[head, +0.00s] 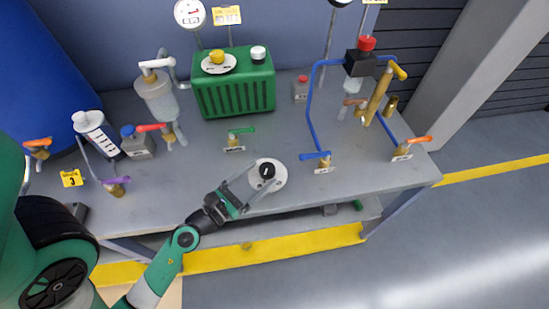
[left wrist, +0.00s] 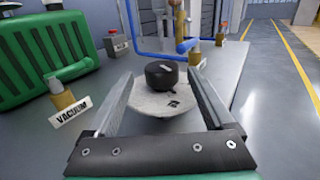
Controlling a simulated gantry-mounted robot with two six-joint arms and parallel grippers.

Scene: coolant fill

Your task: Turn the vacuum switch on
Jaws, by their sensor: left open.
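A round black knob (head: 267,171) sits on a pale round plate (head: 280,180) near the front of the grey bench. In the left wrist view the same black knob (left wrist: 161,73) has a small pale mark on top, and the plate (left wrist: 165,102) lies below it. My left gripper (head: 259,178) is open and empty. Its fingers point at the knob, which shows between the fingertips with gaps on both sides; contact is not visible. A label reading VACUUM (left wrist: 72,111) stands in front of a brass valve with a green handle (left wrist: 75,69), left of the gripper. My right gripper is not in view.
A green ribbed box (head: 235,88) stands behind the knob. Blue piping (head: 311,90) and a blue-handled valve (head: 322,158) stand to the right. A grey box with a red button (head: 300,88) is behind. Several valves and bottles fill the bench's left end.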

